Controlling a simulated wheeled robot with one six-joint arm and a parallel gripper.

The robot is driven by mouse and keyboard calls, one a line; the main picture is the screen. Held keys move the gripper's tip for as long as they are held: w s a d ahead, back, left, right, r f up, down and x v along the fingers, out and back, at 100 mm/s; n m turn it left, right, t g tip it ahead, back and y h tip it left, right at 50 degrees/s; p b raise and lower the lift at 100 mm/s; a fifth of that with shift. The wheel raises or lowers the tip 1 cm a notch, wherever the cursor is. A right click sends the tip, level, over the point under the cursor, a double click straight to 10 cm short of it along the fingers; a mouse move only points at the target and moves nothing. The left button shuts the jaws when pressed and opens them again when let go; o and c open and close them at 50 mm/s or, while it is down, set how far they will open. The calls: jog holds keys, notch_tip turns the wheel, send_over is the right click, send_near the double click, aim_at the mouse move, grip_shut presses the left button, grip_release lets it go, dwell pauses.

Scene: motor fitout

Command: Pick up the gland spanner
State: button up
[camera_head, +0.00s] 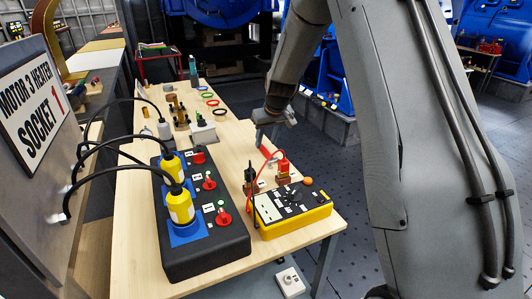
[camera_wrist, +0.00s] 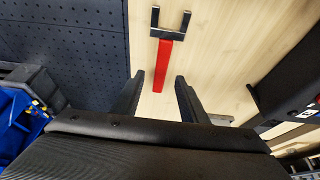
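The gland spanner (camera_wrist: 166,52) has a red handle and a grey two-pronged fork head. It lies on the wooden bench (camera_wrist: 225,60) in the wrist view, fork at the top and handle running down between my fingers. In the head view its red handle (camera_head: 266,153) shows near the bench's right edge, below my gripper (camera_head: 276,119). In the wrist view my gripper (camera_wrist: 160,77) is open, with a finger on each side of the handle's lower end. Nothing is held between them. I cannot tell how high the fingers are above the bench.
A yellow meter (camera_head: 292,205) and a black box (camera_head: 205,225) with yellow plugs and red knobs stand at the front of the bench. Small fittings and coloured rings (camera_head: 210,95) lie farther back. The bench edge borders dark perforated floor (camera_wrist: 65,45). Bare wood surrounds the spanner.

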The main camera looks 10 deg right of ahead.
aim_at(264, 149)
jog(key=shift+p+x, duration=0.4)
jog(key=shift+x, duration=1.3)
jog(key=shift+s, duration=0.15)
jog(key=shift+c, duration=0.3)
grip_shut()
notch_tip(264, 149, up, 10)
jog(key=b, duration=0.2)
